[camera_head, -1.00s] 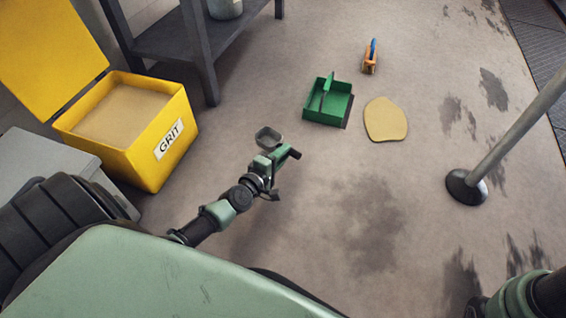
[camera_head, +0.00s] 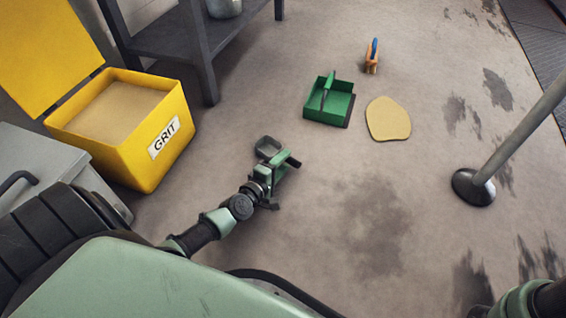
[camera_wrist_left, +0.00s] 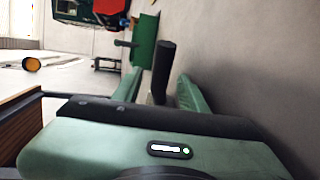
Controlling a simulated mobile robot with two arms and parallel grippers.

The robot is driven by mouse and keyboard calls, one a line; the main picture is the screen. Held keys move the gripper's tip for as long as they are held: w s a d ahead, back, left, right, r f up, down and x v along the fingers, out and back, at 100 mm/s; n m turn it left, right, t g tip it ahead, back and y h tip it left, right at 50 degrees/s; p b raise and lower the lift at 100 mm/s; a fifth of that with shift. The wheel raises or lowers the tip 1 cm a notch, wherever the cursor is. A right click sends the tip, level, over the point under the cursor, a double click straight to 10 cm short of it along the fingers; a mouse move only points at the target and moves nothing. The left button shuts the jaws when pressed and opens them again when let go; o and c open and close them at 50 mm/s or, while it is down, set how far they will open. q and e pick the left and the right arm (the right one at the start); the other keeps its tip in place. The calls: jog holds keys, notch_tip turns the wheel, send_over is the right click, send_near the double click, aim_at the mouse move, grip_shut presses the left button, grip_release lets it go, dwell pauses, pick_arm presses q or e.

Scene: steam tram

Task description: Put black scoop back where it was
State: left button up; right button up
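The black scoop shows in the head view as a small dark pan (camera_head: 267,147) just beyond my left gripper (camera_head: 278,170). My left gripper is shut on its handle, clear of the grit bin. In the left wrist view a black handle (camera_wrist_left: 163,70) stands between the two green fingers (camera_wrist_left: 160,92). The pan is not clearly seen there. The yellow grit bin (camera_head: 168,165) stands at the left, its lid (camera_head: 40,50) raised and tan grit (camera_head: 115,110) inside. My right gripper is out of view; only part of that arm shows at bottom right.
A green open box with a handle (camera_head: 328,112) lies on the floor beside a tan patch (camera_head: 388,119). An orange and blue brush-like object (camera_head: 372,57) is behind. A pole on a round base (camera_head: 473,187) stands at right. A dark shelf (camera_head: 190,40) is behind the bin.

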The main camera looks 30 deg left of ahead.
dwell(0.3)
pick_arm(q)
jog(key=shift+s+r, duration=0.2)
jog(key=shift+s, duration=0.1)
jog(key=p+v, duration=0.3)
jog(key=v, duration=0.8)
jog(key=shift+s+p, duration=0.2)
jog(key=shift+p, duration=0.2)
jog(key=shift+r, duration=0.1)
